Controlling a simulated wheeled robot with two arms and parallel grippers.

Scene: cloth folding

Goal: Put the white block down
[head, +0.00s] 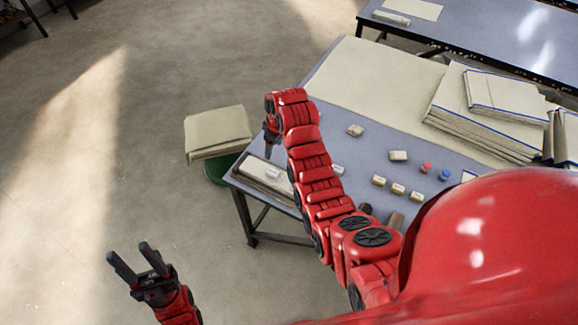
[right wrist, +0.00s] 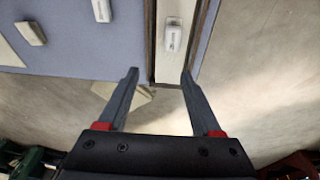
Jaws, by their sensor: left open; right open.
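The white block (right wrist: 173,37) with small dark print lies on a pale, narrow board or tray (right wrist: 172,68) with dark edges in the right wrist view. In the head view the block (head: 272,173) is on that tray at the table's near left corner. My right gripper (right wrist: 160,78) is open and empty, its fingertips apart from the block, just short of it in the right wrist view. In the head view the right gripper (head: 269,146) hangs above the table edge, partly hidden. My left gripper (head: 132,262) is open and empty over the floor.
The blue-grey table (head: 325,120) holds other pale blocks (head: 355,130), small tan pieces (head: 397,188), a red and a blue piece, and stacked cloths (head: 490,115). A cloth-topped green stool (head: 217,172) stands left of the table. The floor at left is clear.

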